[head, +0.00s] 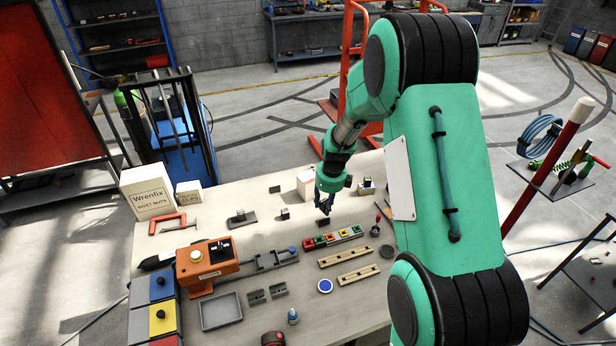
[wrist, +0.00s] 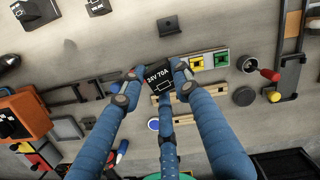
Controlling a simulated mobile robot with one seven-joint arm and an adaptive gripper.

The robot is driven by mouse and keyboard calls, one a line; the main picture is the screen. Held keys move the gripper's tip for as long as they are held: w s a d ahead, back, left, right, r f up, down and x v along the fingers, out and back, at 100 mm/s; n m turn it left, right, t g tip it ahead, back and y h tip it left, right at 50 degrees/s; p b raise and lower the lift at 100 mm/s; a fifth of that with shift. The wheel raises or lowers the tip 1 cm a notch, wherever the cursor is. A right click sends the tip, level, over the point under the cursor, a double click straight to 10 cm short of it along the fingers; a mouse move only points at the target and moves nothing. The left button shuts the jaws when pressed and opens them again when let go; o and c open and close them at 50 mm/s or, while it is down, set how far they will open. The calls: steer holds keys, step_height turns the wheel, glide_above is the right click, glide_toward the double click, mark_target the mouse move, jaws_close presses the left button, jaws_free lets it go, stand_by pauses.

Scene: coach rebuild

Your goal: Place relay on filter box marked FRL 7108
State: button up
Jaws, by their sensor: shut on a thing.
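My gripper (head: 325,205) hangs above the middle of the workbench. In the wrist view its blue fingers (wrist: 157,82) are shut on a black relay (wrist: 160,74) with white print that seems to read 24V 70A. The relay is held above the bench and covers part of what lies below. Small dark boxes stand behind it: one on a grey base (head: 241,217), one smaller (head: 285,213), and a low black block (head: 322,222) just below the gripper. The wrist view shows this block (wrist: 168,25) near the relay. I cannot read FRL 7108 on any box.
A strip of coloured blocks (head: 333,237) and two wooden rails (head: 345,256) lie near the gripper. An orange machine (head: 206,262), a grey tray (head: 221,311) and white cartons (head: 149,190) are to the left. A dark box on a stand (head: 366,187) is at the back right.

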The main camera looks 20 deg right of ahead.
mark_target(310, 182)
steer(key=shift+n, duration=0.4)
steer(key=shift+w+a+r, duration=0.1)
steer(key=shift+w+r, duration=0.1)
steer(key=shift+w, duration=1.2)
steer(key=shift+w+a+r, duration=0.1)
steer(key=shift+w+r, duration=0.05)
steer(key=shift+w, duration=1.2)
steer(key=shift+w+p, duration=0.15)
steer(key=shift+p, duration=0.15)
steer(key=w+d, duration=0.1)
steer(key=w, duration=0.4)
steer(key=w+f+p, duration=0.1)
steer(key=w, duration=0.4)
steer(key=w+d+p, duration=0.1)
steer(key=w, duration=0.4)
steer(key=shift+w+d+f, duration=0.25)
steer(key=shift+d, duration=0.05)
steer(key=shift+f+p, duration=0.65)
steer(key=shift+f, duration=1.1)
steer(key=shift+f, duration=0.15)
